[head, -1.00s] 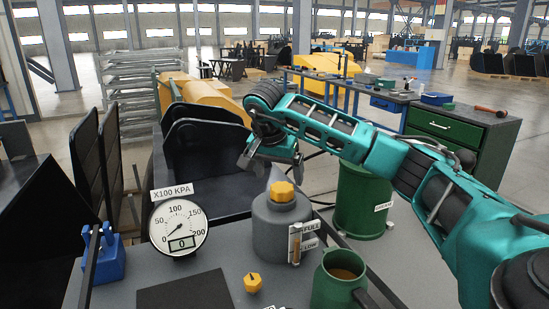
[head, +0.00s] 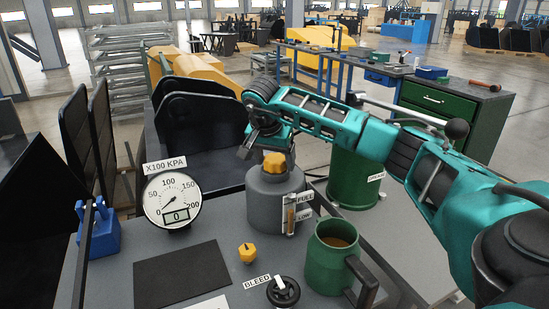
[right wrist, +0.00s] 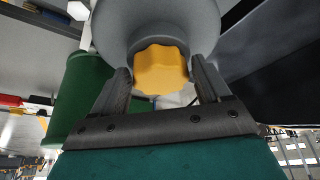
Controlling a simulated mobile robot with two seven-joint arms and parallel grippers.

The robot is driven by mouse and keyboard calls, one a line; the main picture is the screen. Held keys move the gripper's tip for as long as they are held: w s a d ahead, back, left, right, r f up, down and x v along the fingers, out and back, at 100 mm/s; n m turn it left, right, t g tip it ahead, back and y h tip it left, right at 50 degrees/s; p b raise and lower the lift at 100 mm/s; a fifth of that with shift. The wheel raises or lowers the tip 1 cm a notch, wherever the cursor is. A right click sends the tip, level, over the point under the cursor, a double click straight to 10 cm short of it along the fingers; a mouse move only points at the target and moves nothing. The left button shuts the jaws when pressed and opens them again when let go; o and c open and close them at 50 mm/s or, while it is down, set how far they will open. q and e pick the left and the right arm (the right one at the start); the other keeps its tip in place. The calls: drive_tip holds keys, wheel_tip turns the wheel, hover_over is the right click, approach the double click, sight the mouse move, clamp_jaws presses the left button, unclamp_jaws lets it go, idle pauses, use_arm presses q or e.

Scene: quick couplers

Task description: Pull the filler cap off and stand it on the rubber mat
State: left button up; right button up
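The yellow filler cap (head: 275,163) sits on top of the grey reservoir (head: 268,204) on the bench. My right gripper (head: 264,147) is just above and behind the cap in the head view, pointing down. In the right wrist view the cap (right wrist: 160,70) lies between the two open fingers, with a narrow gap showing at each side. Whether the fingertips reach down beside it is hard to tell. The black rubber mat (head: 182,275) lies flat and empty on the bench, front left of the reservoir. My left gripper is out of view.
A pressure gauge (head: 172,201) reading 0 stands behind the mat. A small yellow knob (head: 247,253), a bleed knob (head: 283,292) and a green mug (head: 331,262) stand near the reservoir. A blue block (head: 98,232) is at the left edge. A green drum (head: 355,180) stands behind.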

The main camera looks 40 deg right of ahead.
drive_tip(key=c, duration=0.3)
drive_tip(key=o, duration=0.7)
drive_tip(key=shift+o, duration=0.2)
